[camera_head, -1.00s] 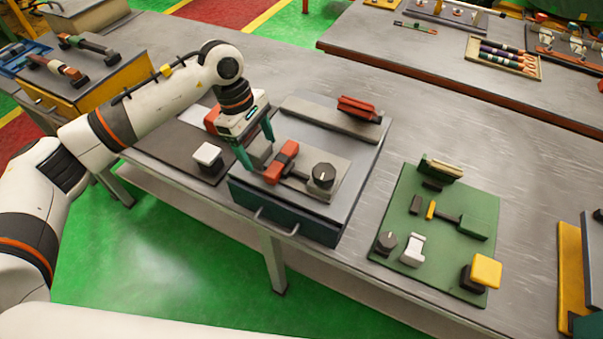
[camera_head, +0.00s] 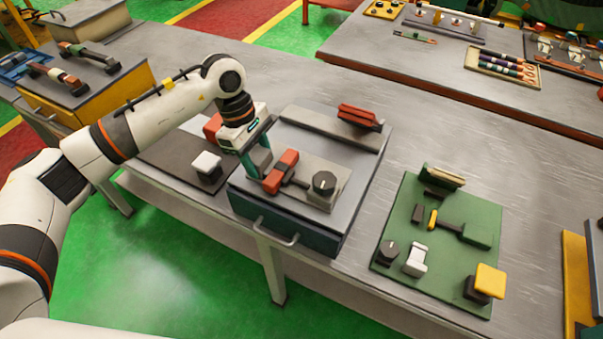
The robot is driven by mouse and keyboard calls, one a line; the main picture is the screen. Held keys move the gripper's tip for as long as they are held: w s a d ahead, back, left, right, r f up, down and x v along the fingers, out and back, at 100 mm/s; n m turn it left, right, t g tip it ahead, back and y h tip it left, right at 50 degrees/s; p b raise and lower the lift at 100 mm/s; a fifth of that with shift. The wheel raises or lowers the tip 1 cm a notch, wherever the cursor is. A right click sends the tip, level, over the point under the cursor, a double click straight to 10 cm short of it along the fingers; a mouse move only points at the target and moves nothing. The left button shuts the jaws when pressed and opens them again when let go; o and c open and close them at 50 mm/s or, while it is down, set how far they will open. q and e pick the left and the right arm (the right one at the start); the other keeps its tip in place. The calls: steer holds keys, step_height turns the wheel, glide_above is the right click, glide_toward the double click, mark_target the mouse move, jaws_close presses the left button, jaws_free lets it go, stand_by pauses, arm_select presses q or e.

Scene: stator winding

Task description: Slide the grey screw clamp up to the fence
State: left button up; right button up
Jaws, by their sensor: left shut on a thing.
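The grey screw clamp (camera_head: 316,196) lies on the flat top of a dark box-like fixture (camera_head: 357,188). It has a grey base, a red block (camera_head: 281,171) and a round black knob (camera_head: 324,182). The fence is a long grey bar (camera_head: 318,124) along the back of the fixture top. A strip of bare top shows between the clamp and the fence. My left gripper (camera_head: 256,168) points down at the clamp's left end, beside the red block. Its green fingers are shut on the clamp, and they hide the part gripped. My right gripper is not in view.
A red clip-like piece (camera_head: 359,116) sits at the fence's right end. A dark mat with a white-topped block (camera_head: 206,164) lies left of the fixture. A green board (camera_head: 404,206) with several parts lies to the right. Bare metal table (camera_head: 430,137) shows behind it.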

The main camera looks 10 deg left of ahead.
mark_target(282, 149)
arm_select(q)
steer(key=shift+w, duration=0.15)
steer(key=shift+w+d+b, duration=0.5)
steer(key=shift+w+b, duration=0.2)
steer(key=shift+w, duration=0.4)
steer(key=shift+w+d+b, duration=0.45)
steer(key=shift+w+b, duration=0.25)
steer(key=shift+w, duration=0.4)
steer(key=shift+w+d+b, duration=0.5)
steer(key=shift+w+b, duration=0.2)
steer(key=shift+w, duration=0.4)
steer(key=o, duration=1.1)
steer(key=p+v, duration=0.1)
steer(key=v, duration=0.1)
steer(key=d+p+v, duration=0.1)
steer(key=v, duration=0.2)
steer(key=p+v, duration=0.1)
steer(key=v, duration=0.1)
steer(key=shift+s+d+r+p, duration=0.3)
steer(key=shift+r+p, duration=0.1)
steer(key=shift+r, duration=0.2)
